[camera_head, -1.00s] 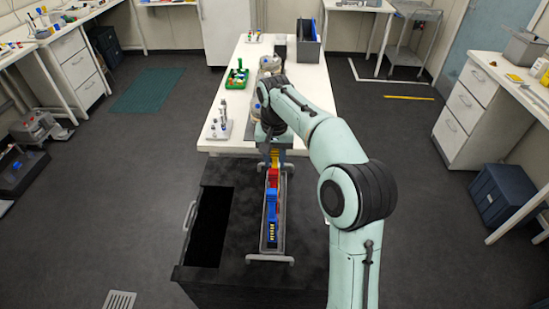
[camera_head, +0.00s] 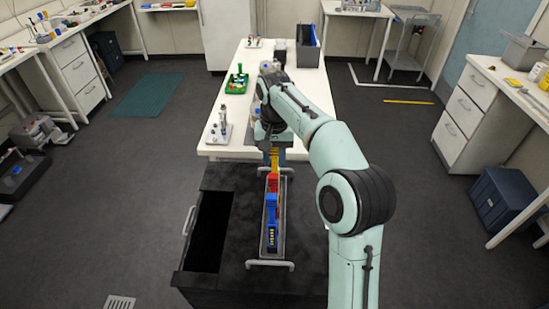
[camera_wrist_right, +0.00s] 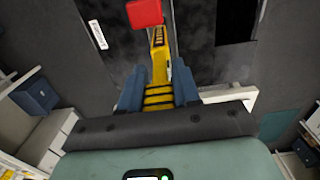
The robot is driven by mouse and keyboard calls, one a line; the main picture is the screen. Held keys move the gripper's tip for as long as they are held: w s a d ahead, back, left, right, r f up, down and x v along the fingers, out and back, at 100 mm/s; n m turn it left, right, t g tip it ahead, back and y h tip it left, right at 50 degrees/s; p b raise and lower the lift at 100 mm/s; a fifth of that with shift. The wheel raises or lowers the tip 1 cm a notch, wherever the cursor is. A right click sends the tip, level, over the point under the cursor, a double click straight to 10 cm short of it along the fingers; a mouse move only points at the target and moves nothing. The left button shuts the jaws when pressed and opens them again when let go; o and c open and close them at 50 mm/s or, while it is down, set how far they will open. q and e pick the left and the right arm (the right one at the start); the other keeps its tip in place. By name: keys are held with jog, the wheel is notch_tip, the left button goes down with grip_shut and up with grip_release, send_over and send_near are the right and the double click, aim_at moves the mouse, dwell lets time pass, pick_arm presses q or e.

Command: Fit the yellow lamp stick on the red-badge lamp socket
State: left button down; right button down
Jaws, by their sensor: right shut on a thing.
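My right gripper (camera_wrist_right: 158,92) shows its blue fingers in the right wrist view, shut on the yellow lamp stick (camera_wrist_right: 159,72), which has black stripes. A red block (camera_wrist_right: 145,13) shows beyond the stick's far end; I cannot tell if they touch. In the head view the yellow stick (camera_head: 275,154) is under my right wrist, at the far end of a narrow grey tray (camera_head: 264,247). A red piece (camera_head: 272,182) and a blue piece (camera_head: 271,215) stand in the tray. I cannot make out a red-badge lamp socket. My left gripper is not in view.
The tray lies on a dark surface with an open black slot (camera_head: 208,232) at its left. Beyond is a white table (camera_head: 240,110) with a white rack (camera_head: 217,140), a green tray (camera_head: 237,84) and a dark bin (camera_head: 308,55).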

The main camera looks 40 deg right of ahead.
aim_at(274, 155)
jog(key=shift+r, duration=0.1)
jog(key=shift+r, duration=1.4)
